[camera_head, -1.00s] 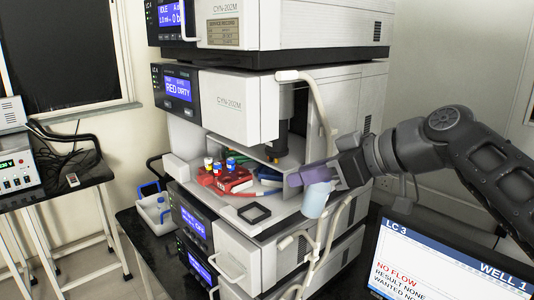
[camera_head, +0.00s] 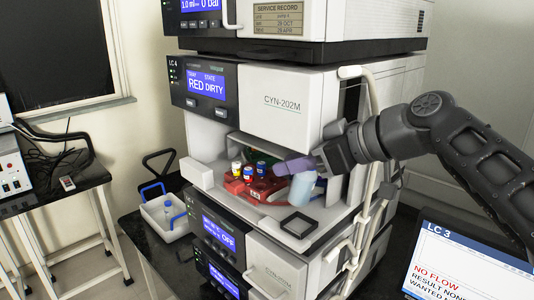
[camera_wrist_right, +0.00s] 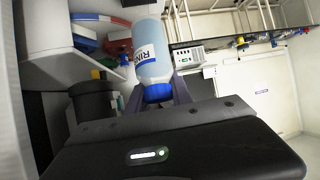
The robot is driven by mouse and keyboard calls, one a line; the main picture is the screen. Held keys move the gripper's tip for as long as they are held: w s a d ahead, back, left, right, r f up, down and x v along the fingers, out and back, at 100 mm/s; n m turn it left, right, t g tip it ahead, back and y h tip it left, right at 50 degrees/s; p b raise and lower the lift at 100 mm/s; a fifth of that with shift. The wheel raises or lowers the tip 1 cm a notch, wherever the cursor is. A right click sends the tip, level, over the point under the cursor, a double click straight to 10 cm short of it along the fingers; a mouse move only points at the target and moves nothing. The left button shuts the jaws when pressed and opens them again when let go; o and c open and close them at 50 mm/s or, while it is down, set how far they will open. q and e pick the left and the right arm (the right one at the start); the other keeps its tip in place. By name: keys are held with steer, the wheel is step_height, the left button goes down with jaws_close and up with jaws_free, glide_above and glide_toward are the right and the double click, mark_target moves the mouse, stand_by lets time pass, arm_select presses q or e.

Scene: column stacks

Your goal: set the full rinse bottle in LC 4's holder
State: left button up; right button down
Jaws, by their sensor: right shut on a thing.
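My right gripper (camera_head: 296,167) is shut on the pale blue rinse bottle (camera_head: 303,189), near its cap. In the right wrist view the bottle (camera_wrist_right: 152,50) shows a RINSE label and a blue cap (camera_wrist_right: 157,92) between the fingers. A black square frame (camera_head: 283,225), which looks like the holder, lies empty on LC 4's front ledge. The bottle is above and just behind it in the head view, apart from it. My left gripper is out of view.
A red rack (camera_head: 243,190) with several capped vials sits left of the bottle in the bay. Pale tubing (camera_head: 374,100) runs down the stack's right edge. A monitor (camera_head: 470,262) reading LC 3 stands front right. A white basket (camera_head: 158,216) stands left of the stack.

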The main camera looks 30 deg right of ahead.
mark_target(295, 193)
steer(key=shift+w+a+r, duration=0.1)
steer(key=shift+a+r, duration=0.05)
steer(key=shift+r, duration=0.25)
steer(key=shift+f, duration=0.1)
steer(key=shift+a+f+b, duration=0.15)
steer(key=shift+f+b, duration=0.75)
steer(key=shift+f, duration=0.65)
steer(key=shift+w+a+f+b, duration=0.15)
steer(key=shift+w+f+b, duration=0.2)
steer(key=shift+w+f, duration=0.3)
steer(key=shift+s+f+b, duration=0.45)
steer(key=shift+f+b, duration=0.05)
steer(key=shift+f, duration=0.05)
steer(key=shift+d+f+b, duration=0.2)
steer(key=shift+f+b, duration=0.05)
steer(key=shift+b, duration=0.1)
steer(key=shift+f, duration=0.15)
steer(key=shift+s+f, duration=0.1)
steer(key=shift+f, duration=0.1)
steer(key=shift+s+d+b, duration=0.35)
steer(key=shift+s+b, duration=0.1)
steer(key=shift+b, duration=0.05)
